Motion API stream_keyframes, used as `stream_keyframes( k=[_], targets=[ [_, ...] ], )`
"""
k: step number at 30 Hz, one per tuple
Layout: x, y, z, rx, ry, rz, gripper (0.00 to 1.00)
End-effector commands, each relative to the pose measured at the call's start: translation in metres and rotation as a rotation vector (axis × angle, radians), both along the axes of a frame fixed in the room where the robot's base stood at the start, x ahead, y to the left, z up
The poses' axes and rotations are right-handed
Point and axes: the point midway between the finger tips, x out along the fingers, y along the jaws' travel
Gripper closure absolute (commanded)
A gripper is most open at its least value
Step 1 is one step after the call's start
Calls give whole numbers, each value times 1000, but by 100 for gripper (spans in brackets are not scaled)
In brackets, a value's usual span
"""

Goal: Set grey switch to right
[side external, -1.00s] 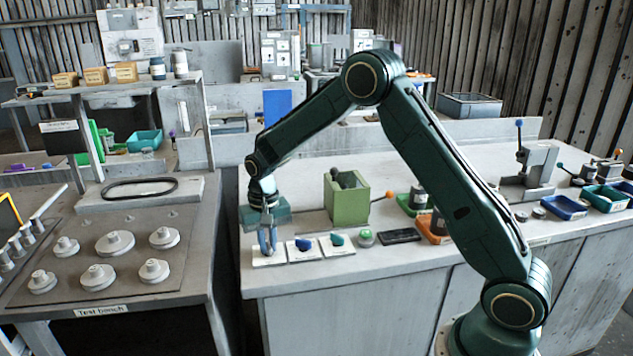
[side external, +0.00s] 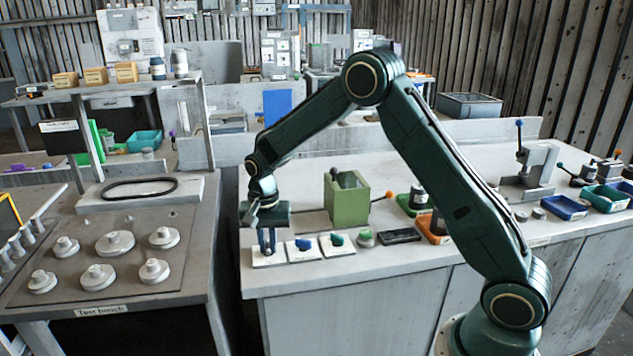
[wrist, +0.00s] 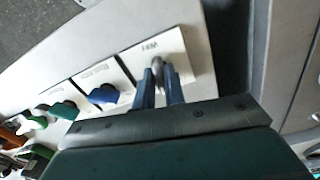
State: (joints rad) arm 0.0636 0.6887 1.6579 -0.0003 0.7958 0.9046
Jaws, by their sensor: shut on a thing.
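The grey switch (wrist: 157,70) sits on a white plate (wrist: 178,50) with a printed label, the end plate of a row of three. In the wrist view my gripper (wrist: 160,80) has its two blue fingers closed on either side of the grey knob. In the side view my gripper (side external: 267,240) points down at the leftmost plate (side external: 268,260), and its fingers hide most of the knob. Which way the switch is set cannot be made out clearly.
A blue switch (side external: 304,244) and a teal switch (side external: 337,240) stand on plates close to the right. Beyond them are a green button (side external: 365,238) and a black pad (side external: 400,236). A green box (side external: 346,203) stands behind. The bench's left edge is near my gripper.

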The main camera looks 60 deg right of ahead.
Motion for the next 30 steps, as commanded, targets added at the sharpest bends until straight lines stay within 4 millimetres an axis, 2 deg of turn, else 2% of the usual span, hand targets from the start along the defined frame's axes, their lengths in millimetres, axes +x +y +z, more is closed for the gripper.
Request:
stream_keyframes(
  k=[16, 30],
  targets=[
    [1, 0, 2, 0, -5, -74, 100],
    [1, 0, 2, -1, -5, -394, 100]
  ],
)
